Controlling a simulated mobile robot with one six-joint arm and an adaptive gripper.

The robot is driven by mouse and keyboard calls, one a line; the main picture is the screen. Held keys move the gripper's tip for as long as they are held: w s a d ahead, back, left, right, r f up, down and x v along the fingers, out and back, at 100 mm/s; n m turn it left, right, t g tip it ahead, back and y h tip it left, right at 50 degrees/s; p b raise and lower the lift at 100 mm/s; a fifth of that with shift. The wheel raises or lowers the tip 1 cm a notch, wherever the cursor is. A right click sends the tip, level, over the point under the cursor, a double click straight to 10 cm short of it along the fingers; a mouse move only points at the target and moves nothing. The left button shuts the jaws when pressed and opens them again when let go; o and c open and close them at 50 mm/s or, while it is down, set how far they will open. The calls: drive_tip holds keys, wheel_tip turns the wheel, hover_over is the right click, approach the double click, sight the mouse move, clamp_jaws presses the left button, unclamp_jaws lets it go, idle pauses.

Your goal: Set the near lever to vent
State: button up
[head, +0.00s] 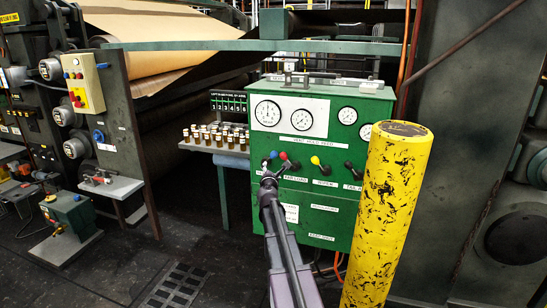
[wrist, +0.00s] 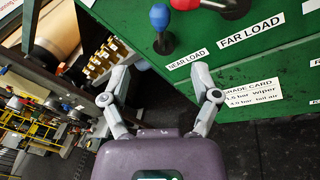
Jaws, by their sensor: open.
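The near lever has a blue knob (wrist: 160,16) and a dark stem, above a NEAR LOAD label (wrist: 188,60) on the green cabinet (wrist: 145,45). In the head view its blue knob (head: 273,155) shows just above my gripper (head: 268,180). In the wrist view my gripper (wrist: 161,78) has its fingers spread, with nothing between them. The fingertips are apart from the blue knob, which lies beyond them. The red-knobbed FAR LOAD lever (wrist: 222,6) stands close to its right. I cannot read any vent marking.
Yellow-knobbed (head: 315,160) and black-knobbed (head: 348,165) levers sit further right on the cabinet (head: 330,205). A scuffed yellow post (head: 387,225) stands in front of its right side. A shelf of small bottles (head: 215,137) is at its left.

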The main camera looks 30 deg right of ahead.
sight(273, 156)
drive_tip(key=x, duration=1.3)
drive_tip(key=shift+w+d, duration=0.25)
drive_tip(key=shift+w, duration=0.05)
clamp_jaws()
